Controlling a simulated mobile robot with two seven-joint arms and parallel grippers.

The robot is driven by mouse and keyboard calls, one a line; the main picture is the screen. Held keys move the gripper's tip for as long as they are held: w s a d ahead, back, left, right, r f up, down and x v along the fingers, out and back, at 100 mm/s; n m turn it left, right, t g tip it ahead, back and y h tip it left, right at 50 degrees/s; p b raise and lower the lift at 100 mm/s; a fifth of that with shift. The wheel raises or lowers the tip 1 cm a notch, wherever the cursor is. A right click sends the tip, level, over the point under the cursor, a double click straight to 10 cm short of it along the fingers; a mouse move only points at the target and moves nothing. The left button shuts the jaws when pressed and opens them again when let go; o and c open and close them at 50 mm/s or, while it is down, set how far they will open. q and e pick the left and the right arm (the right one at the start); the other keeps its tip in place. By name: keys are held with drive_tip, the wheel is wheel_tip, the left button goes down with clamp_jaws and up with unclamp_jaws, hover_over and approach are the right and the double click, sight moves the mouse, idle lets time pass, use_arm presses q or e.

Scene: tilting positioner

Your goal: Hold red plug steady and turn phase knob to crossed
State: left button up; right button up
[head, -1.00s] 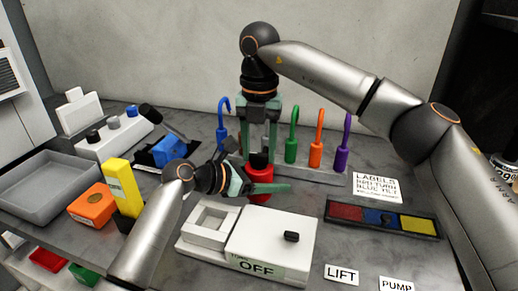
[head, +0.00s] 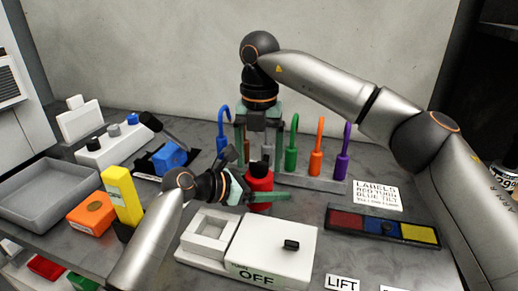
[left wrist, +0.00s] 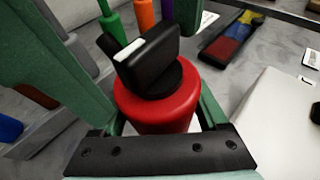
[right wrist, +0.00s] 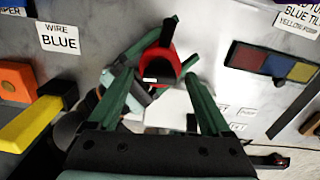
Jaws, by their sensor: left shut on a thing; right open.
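The red plug (head: 260,184) stands upright, with a black phase knob (head: 259,167) on top. My left gripper (head: 256,194) is shut on the plug from the side. In the left wrist view the red plug (left wrist: 157,108) sits between the jaws. There the black knob (left wrist: 150,62) shows a white stripe on its bar. My right gripper (head: 259,148) is open above the knob and points down. In the right wrist view the knob (right wrist: 160,70) and plug (right wrist: 172,62) lie beyond its open fingers, apparently untouched by them. I cannot read the knob's marked positions.
A rack behind holds blue (head: 222,132), green (head: 291,152), orange (head: 316,158) and purple (head: 342,155) hooked pieces. A white OFF box (head: 275,248) stands in front. A coloured panel (head: 383,225) is at right. A yellow block (head: 122,195) and grey tray (head: 40,188) are at left.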

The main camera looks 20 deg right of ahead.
sight(259, 162)
wheel_tip(259, 162, up, 12)
idle(0.5)
use_arm(q)
drive_tip(key=o, duration=1.5)
drive_tip(key=shift+o, duration=0.2)
